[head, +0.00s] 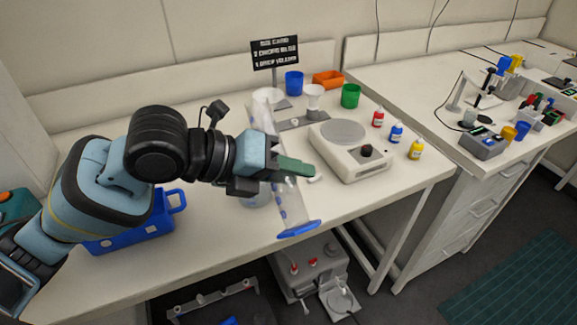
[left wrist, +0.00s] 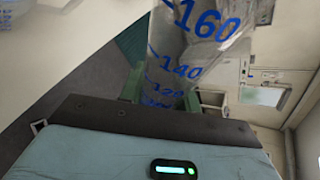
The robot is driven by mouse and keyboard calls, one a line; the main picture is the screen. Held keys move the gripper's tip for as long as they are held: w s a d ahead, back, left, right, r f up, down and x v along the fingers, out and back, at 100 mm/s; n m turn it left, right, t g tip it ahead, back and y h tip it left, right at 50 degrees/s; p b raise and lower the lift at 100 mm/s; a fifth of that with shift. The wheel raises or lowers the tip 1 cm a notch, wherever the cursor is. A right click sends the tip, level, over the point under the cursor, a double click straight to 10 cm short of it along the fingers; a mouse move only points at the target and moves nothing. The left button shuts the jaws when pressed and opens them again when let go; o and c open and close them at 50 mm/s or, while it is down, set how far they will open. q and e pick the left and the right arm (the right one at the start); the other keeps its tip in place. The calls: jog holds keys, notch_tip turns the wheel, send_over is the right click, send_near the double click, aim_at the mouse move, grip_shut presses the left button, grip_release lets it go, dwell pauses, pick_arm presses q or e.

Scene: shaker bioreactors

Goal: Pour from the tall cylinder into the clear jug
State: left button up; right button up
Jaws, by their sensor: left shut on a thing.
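My left gripper (head: 288,167) is shut on the tall cylinder (head: 289,199), a clear tube with blue marks and a blue base. It holds the cylinder above the front part of the bench, tilted a little, with the base toward the front edge. The cylinder's blue numbers show close up in the left wrist view (left wrist: 193,50). The clear jug (head: 254,195) seems to be the clear vessel on the bench behind and left of the cylinder, partly hidden by the gripper. I cannot see any liquid level clearly. My right gripper is not in view.
A white device with a round plate (head: 352,160) stands right of the cylinder. Blue (head: 293,82) and green (head: 350,95) cups, an orange tray (head: 328,79) and a black sign (head: 275,52) are behind. A blue basket (head: 130,235) is at left. Small bottles (head: 397,133) stand at right.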

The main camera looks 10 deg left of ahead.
pick_arm(q)
jog(key=shift+w+a+f+m+t+y, duration=0.15)
jog(key=shift+w+f+m+t, duration=0.05)
jog(key=shift+f, duration=0.2)
jog(key=shift+w+a+f+m+t+y, duration=0.15)
jog(key=shift+w+f+m+t, duration=0.05)
jog(key=shift+f, duration=0.15)
jog(key=shift+w+f, duration=0.1)
jog(key=shift+w, duration=0.05)
jog(key=shift+a, duration=0.1)
jog(key=shift+w+a+f+m+t+y+b, duration=0.45)
jog(key=shift+w+f+m+t, duration=0.2)
jog(key=shift+f+m, duration=0.1)
jog(key=shift+w+a+f+m+t+y, duration=0.25)
jog(key=shift+w+a+f+m+t, duration=0.25)
jog(key=shift+w, duration=0.25)
jog(key=shift+f, duration=0.1)
